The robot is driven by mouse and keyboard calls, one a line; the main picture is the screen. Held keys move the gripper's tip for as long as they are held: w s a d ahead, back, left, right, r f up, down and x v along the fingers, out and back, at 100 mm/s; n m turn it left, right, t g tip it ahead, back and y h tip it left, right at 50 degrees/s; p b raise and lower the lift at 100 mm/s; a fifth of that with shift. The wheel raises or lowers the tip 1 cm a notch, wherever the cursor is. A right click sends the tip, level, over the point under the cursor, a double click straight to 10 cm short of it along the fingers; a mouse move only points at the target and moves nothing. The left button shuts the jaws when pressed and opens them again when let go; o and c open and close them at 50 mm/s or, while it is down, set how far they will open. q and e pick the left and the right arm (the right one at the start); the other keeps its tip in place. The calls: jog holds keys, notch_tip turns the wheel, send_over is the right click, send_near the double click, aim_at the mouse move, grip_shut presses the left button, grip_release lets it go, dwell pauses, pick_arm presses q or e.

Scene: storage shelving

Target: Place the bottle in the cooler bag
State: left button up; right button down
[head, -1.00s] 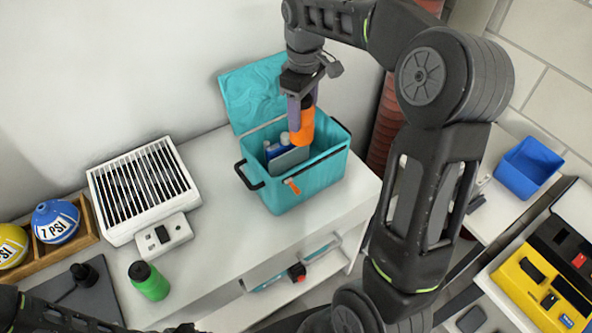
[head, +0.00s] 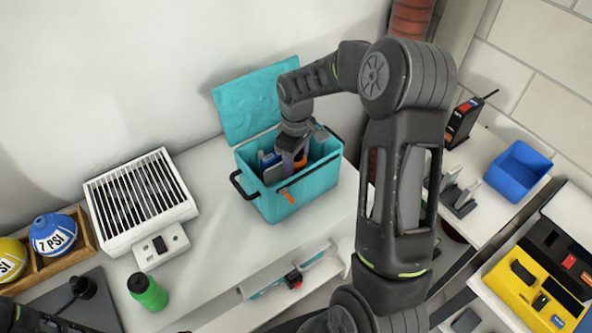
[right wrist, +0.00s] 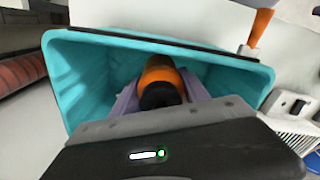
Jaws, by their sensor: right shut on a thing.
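The teal cooler bag (head: 300,193) stands open on the white table, its lid (head: 258,98) tilted back against the wall. My right gripper (head: 292,164) reaches down into it and is shut on an orange bottle (head: 300,161), mostly hidden by the gripper and bag walls. In the right wrist view the orange bottle (right wrist: 160,70) with its dark cap sits between the gripper's purple fingers (right wrist: 160,97), inside the bag's teal walls (right wrist: 95,65). Whether it touches the bag's floor cannot be told. My left gripper is out of view; only part of that arm shows.
A green bottle (head: 148,292) stands at the table's front, near a white slatted box (head: 140,197). A blue bin (head: 518,170) and yellow case (head: 530,285) are at right.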

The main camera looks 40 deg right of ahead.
aim_at(296, 171)
notch_tip(296, 171, down, 4)
jog(key=shift+r+p, duration=0.25)
jog(key=shift+p, duration=0.15)
jog(key=shift+f, duration=0.1)
jog(key=shift+f, duration=0.1)
jog(key=shift+f+b, duration=0.15)
jog(key=shift+b, duration=0.15)
jog(key=c, duration=0.6)
grip_release()
jog(key=shift+o, duration=0.2)
jog(key=shift+r, duration=0.35)
notch_tip(296, 171, up, 12)
jog(key=shift+f+b, duration=0.1)
jog(key=shift+b, duration=0.8)
